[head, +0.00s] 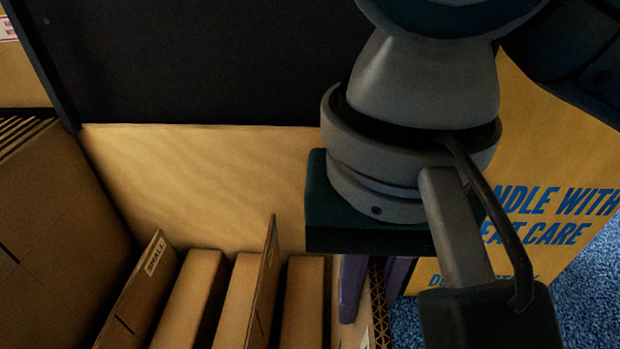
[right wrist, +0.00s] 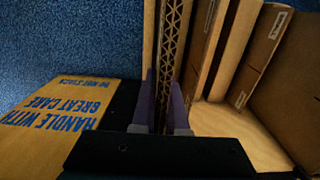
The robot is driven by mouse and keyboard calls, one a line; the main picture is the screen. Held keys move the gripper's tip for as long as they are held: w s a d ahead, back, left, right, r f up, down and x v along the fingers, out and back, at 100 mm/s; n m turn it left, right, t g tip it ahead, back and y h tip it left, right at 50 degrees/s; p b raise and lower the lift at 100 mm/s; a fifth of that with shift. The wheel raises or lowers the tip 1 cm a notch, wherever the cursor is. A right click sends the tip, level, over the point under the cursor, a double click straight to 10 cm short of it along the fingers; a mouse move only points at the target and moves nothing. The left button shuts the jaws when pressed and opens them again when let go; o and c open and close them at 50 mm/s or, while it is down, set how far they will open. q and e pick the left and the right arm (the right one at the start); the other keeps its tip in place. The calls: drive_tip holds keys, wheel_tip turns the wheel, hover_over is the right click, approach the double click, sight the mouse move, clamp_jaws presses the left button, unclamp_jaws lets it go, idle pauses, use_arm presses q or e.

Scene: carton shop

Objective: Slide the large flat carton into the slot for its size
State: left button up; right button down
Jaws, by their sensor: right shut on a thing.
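My right gripper (head: 375,285) comes down from the top of the head view, its purple fingers shut on a flat carton (head: 378,300) with a corrugated edge. In the right wrist view the gripper (right wrist: 164,115) has one finger on each side of the upright carton (right wrist: 172,45). The carton stands at the right end of a row of upright cardboard panels. Its lower part is hidden. A divider marked SMALL (head: 135,295) leans at the left of the row, and another labelled divider (head: 264,285) stands in the middle. My left gripper is not in view.
Brown cartons (head: 215,295) stand between the dividers. A tan back panel (head: 200,185) rises behind the row, with a dark panel (head: 200,60) above. A large stack (head: 60,220) stands at left. A printed carton (head: 555,200) lies right, by blue carpet (head: 595,285).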

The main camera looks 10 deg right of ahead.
wheel_tip(320, 180, up, 7)
drive_tip(key=p, duration=0.3)
drive_tip(key=shift+p, duration=0.3)
wheel_tip(320, 180, up, 28)
drive_tip(key=p, duration=3.8)
